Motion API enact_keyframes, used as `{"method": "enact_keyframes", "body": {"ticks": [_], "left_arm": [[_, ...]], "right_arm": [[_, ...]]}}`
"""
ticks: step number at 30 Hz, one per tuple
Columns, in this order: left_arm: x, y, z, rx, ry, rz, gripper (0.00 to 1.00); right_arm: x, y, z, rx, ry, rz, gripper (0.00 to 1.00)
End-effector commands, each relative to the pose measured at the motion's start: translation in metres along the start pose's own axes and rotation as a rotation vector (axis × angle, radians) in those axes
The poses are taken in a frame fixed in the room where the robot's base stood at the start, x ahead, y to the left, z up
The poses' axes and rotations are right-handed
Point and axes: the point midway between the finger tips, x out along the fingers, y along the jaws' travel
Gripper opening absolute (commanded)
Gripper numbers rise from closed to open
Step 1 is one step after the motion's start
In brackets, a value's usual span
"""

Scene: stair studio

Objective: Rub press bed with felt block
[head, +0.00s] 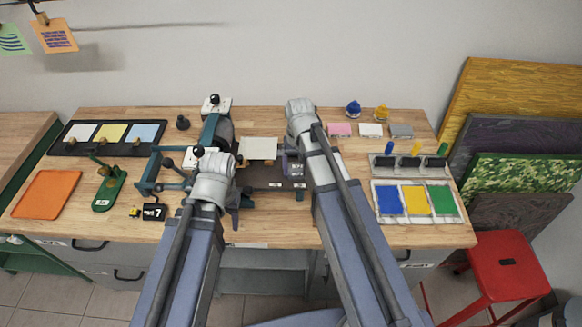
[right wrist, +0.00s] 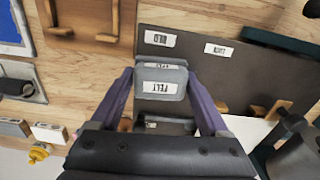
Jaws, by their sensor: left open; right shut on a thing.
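The felt block (right wrist: 162,88) is a grey block with white FELT labels. In the right wrist view it sits between the two purple fingers of my right gripper (right wrist: 162,82), which is shut on it. My right gripper (head: 293,166) also shows in the head view, over the right part of the dark press bed (head: 262,186). The press bed's labelled dark surface (right wrist: 195,65) lies beside and behind the block in the wrist view. I cannot tell whether the block touches it. My left gripper (head: 240,208) is open, at the press's left front; its wrist hides part of the press.
The blue-green press frame (head: 150,172) stands left of the bed. A cream sheet (head: 258,148) is behind it. An orange tray (head: 46,194) and green tool (head: 108,190) lie left; paint trays (head: 414,200) lie right. A red stool (head: 507,265) stands on the floor.

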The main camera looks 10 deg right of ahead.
Motion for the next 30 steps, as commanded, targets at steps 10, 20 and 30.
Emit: {"method": "enact_keyframes", "body": {"ticks": [10,20,30], "left_arm": [[-0.001,0.0,0.0,0.0,0.0,0.0,0.5],[-0.017,-0.002,0.001,0.0,0.0,0.0,0.5],[-0.051,-0.005,0.003,0.0,0.0,0.0,0.5]], "right_arm": [[-0.001,0.01,0.001,-0.001,0.0,0.0,0.35],[-0.018,0.009,0.001,-0.002,0.0,-0.001,0.35],[-0.051,0.009,0.001,-0.002,0.0,-0.002,0.35]]}}
